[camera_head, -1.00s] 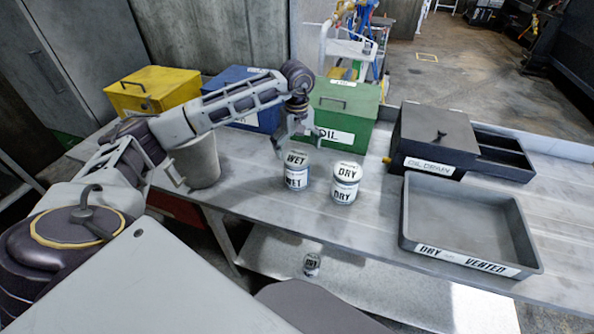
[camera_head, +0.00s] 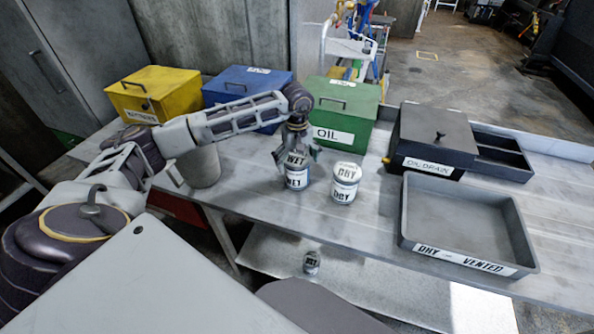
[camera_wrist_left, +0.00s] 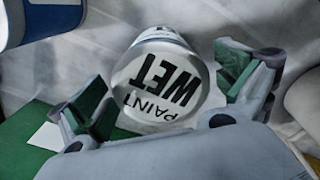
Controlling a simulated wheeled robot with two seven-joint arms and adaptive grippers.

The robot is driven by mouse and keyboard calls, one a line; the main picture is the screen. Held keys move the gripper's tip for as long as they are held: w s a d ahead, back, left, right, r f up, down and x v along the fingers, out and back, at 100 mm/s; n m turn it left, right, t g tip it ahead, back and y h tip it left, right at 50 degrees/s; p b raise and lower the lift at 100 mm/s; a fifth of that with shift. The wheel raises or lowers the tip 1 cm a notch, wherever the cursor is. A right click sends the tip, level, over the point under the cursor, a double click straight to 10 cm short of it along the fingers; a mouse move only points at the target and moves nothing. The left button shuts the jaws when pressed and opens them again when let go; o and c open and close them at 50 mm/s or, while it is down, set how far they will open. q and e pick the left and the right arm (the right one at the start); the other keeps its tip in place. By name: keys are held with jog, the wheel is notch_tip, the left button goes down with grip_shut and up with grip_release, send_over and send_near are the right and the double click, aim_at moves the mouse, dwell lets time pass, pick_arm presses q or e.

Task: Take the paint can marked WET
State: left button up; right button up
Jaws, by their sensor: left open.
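The paint can marked WET (camera_head: 296,178) stands upright on the metal table. My left gripper (camera_head: 297,158) is lowered over its top with the fingers spread on either side. In the left wrist view the WET can's lid (camera_wrist_left: 160,85) sits between the two open green-padded fingertips, with gaps on both sides, so it is not gripped. A can marked DRY (camera_head: 344,184) stands upright just to the right, apart from it. My right gripper is not in view.
Yellow (camera_head: 155,95), blue (camera_head: 245,98) and green OIL (camera_head: 343,112) boxes line the table's back. An OIL DRAIN box (camera_head: 432,142) and a grey DRY VENTED tray (camera_head: 468,225) stand right. A grey bucket (camera_head: 200,166) is left of the cans.

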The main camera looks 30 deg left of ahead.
pick_arm(q)
jog(key=shift+c, duration=0.6)
jog(key=c, duration=1.2)
jog(key=shift+r, duration=0.15)
jog(key=shift+c, duration=0.3)
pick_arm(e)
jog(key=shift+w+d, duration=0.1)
